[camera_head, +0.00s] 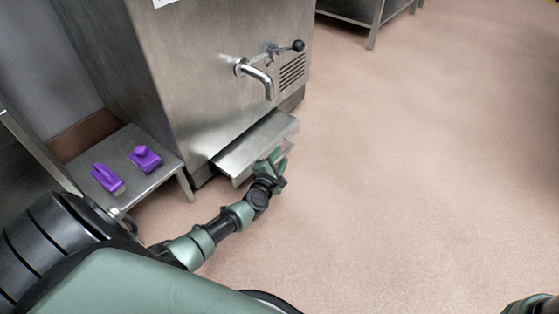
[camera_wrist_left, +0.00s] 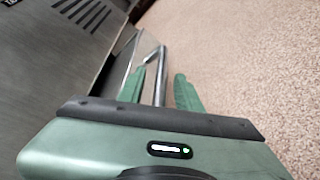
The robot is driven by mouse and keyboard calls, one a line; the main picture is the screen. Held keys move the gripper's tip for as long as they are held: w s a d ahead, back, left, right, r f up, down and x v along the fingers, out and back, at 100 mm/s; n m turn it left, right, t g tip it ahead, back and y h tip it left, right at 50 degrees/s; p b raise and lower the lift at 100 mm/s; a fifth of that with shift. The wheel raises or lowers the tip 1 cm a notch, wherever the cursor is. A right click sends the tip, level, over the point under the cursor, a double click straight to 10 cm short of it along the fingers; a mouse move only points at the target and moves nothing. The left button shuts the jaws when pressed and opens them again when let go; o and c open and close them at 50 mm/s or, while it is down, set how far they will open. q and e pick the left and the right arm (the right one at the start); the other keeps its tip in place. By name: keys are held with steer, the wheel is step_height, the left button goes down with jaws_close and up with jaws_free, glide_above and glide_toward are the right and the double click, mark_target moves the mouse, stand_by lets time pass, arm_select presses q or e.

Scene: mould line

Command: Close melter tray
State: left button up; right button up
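The steel melter tray (camera_head: 262,140) sticks out from the lower front of the steel melter (camera_head: 215,70), below its curved spout. My left gripper (camera_head: 282,158) is at the tray's front edge, on the side away from the melter. In the left wrist view, my left gripper (camera_wrist_left: 161,88) is open, with a thin metal bar (camera_wrist_left: 161,72), which looks like the tray's handle, between its two green fingers. Gaps show between the bar and the fingers. The tray's edge (camera_wrist_left: 127,60) shows beside the left finger. My right gripper is not in view.
A low steel side table (camera_head: 150,178) stands left of the melter, with two purple-handled tools (camera_head: 107,178) on it. A black-knobbed lever (camera_head: 297,46) and the spout (camera_head: 262,78) project above the tray. The floor to the right is clear.

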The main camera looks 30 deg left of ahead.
arm_select(q)
jaws_close()
stand_by(1.5)
